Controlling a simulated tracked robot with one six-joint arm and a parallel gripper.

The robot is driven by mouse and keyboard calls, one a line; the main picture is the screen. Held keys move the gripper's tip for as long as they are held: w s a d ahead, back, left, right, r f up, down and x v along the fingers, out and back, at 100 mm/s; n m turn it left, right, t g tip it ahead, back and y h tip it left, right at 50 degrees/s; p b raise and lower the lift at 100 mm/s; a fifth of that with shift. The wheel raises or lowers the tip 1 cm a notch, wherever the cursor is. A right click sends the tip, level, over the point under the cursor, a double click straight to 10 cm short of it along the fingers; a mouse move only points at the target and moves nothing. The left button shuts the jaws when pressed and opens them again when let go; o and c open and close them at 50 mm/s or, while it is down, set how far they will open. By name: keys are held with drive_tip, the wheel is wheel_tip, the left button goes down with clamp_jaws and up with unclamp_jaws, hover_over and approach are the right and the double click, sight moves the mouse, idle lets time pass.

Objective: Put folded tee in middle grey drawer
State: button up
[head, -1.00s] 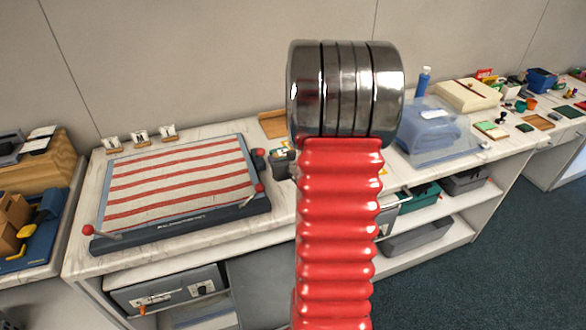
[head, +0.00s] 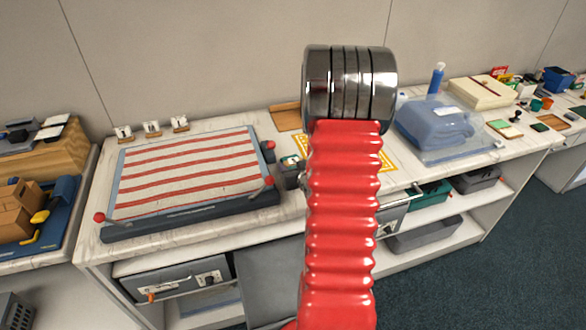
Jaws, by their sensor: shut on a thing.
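A red-and-white striped cloth (head: 190,175) lies flat on a dark-framed board on the counter, left of my arm. My red ribbed arm and its chrome joint fill the middle of the head view. My gripper and anything in it are not visible. Under the counter, a grey drawer front (head: 178,283) with an orange-tipped fitting is at the left. Another grey front (head: 391,219) with a metal handle shows just right of my arm, partly hidden by it. I cannot tell which is the middle drawer.
A blue item under clear plastic (head: 435,122) sits on the counter to the right. A green bin (head: 430,194) and grey bins (head: 425,235) stand on the shelves below. Dark carpet (head: 500,275) is open at the lower right. A wooden box (head: 45,150) stands at the left.

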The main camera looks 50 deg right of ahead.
drive_tip(key=shift+f, duration=0.35)
drive_tip(key=o, duration=1.1)
drive_tip(key=shift+f, duration=0.1)
